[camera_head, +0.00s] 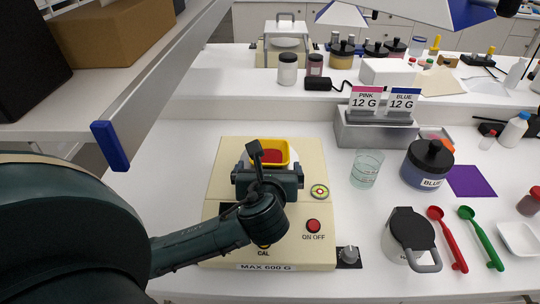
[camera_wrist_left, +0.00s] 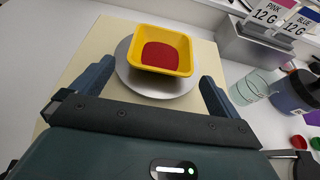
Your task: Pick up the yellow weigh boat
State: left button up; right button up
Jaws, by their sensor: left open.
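The yellow weigh boat (camera_head: 284,149) sits on the round metal pan of a cream balance (camera_head: 225,153). It holds red powder, which shows clearly in the left wrist view, where the yellow weigh boat (camera_wrist_left: 186,67) stands upright on the pan (camera_wrist_left: 135,82). My left gripper (camera_head: 268,177) is over the balance, in front of the boat, and hides part of it in the head view. In the left wrist view my left gripper (camera_wrist_left: 155,88) is open, its two fingers apart on either side of the pan's near part, with nothing held between them. My right gripper is not in view.
A glass beaker (camera_head: 366,168) and a blue-labelled jar (camera_head: 427,165) stand right of the balance. A lidded grey-handled pot (camera_head: 408,240), a red scoop (camera_head: 447,238) and a green scoop (camera_head: 481,237) are at the front right. A shelf edge (camera_head: 150,95) rises at the left.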

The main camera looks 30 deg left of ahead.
aim_at(270, 164)
pick_arm(q)
jog(key=x, duration=0.3)
jog(key=shift+w+a+r, duration=0.1)
jog(key=shift+w+a, duration=0.1)
jog(key=shift+w, duration=0.25)
jog(key=shift+w+a+f, duration=0.2)
jog(key=shift+w+a, duration=0.05)
jog(key=shift+w, duration=0.15)
jog(key=shift+c, duration=0.6)
